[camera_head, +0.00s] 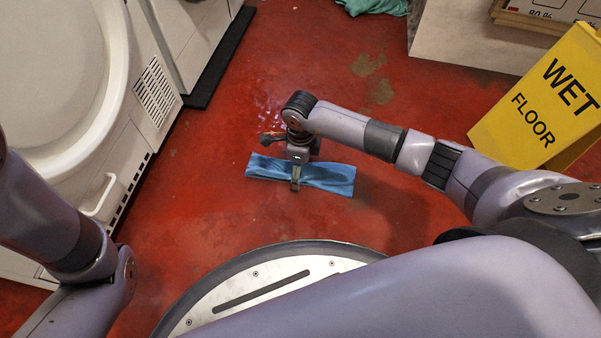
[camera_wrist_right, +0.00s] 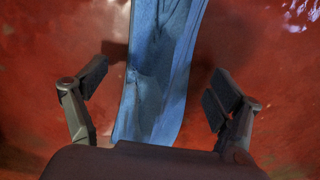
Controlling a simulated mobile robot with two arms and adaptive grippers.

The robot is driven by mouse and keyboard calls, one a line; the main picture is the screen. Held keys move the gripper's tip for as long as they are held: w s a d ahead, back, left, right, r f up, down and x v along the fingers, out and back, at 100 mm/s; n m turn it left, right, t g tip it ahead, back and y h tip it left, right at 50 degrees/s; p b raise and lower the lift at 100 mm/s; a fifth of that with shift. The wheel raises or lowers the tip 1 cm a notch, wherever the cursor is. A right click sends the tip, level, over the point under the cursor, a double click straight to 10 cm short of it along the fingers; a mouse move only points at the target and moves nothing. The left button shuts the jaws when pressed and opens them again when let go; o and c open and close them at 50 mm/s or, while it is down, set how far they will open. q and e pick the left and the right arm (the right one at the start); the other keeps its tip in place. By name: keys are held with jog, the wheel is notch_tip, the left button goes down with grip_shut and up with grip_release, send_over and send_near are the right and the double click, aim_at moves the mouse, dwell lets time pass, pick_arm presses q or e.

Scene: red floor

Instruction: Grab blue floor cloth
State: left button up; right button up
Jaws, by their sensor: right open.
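The blue floor cloth (camera_head: 330,178) lies flat on the red floor as a long narrow strip, in front of my base in the head view. My right gripper (camera_head: 296,180) is over the middle of the cloth, pointing down. In the right wrist view the cloth (camera_wrist_right: 160,70) runs lengthwise between the two fingers of my right gripper (camera_wrist_right: 155,92). The fingers are spread, one on each side of the cloth, with a gap to it on both sides. The left arm shows at the left edge of the head view, but its gripper is out of view.
A yellow wet floor sign (camera_head: 545,100) stands at the right, close to my right arm. White machines (camera_head: 150,90) line the left side. A green cloth (camera_head: 373,6) lies at the top edge. The red floor (camera_head: 215,215) around the blue cloth is clear.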

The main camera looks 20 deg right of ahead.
jog(key=shift+r, duration=0.1)
jog(key=shift+c, duration=0.2)
jog(key=c, duration=1.3)
